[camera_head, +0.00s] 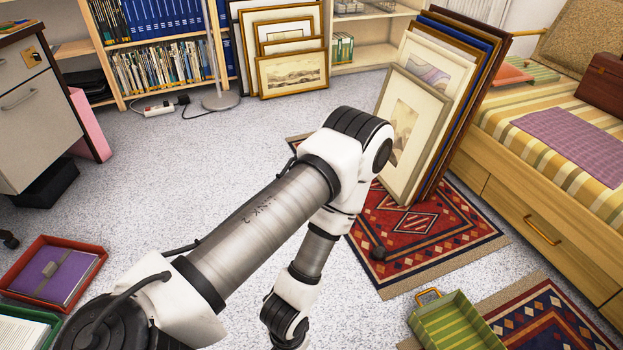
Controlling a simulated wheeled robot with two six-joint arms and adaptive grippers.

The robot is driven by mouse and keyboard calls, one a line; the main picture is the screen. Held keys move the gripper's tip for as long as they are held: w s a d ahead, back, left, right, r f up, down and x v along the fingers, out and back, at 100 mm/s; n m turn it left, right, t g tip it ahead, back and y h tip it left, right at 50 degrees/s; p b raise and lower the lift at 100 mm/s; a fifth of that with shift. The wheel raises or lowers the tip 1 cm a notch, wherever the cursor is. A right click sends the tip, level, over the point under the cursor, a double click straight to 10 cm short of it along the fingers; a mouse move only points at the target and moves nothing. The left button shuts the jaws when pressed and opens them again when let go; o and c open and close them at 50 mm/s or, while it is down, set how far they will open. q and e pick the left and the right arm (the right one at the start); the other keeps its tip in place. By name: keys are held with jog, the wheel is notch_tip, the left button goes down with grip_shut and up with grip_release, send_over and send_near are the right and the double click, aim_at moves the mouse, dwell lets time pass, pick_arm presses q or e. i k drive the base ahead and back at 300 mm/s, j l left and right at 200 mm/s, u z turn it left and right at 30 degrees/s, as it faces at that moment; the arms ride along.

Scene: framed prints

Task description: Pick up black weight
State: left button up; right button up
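A small dark round object, which looks like the black weight (378,253), sits on the red patterned rug (440,225) in front of the leaning framed prints. It is small in the picture, so its exact shape is hard to tell. My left arm comes in from the lower left, bends at the centre and runs down out of the bottom edge. Its gripper is not visible. My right arm and gripper are not visible either.
Framed prints (408,130) lean together beside the bed drawers (540,225). A green striped tray (455,322) lies at the lower right near a second rug (545,325). A red tray (88,265) is at the left. Open grey carpet (150,190) lies left of my arm.

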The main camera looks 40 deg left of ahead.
aim_at(380, 253)
jog(key=u, duration=0.75)
jog(key=i+j+z, duration=0.45)
jog(key=i+j, duration=0.45)
jog(key=i, duration=0.1)
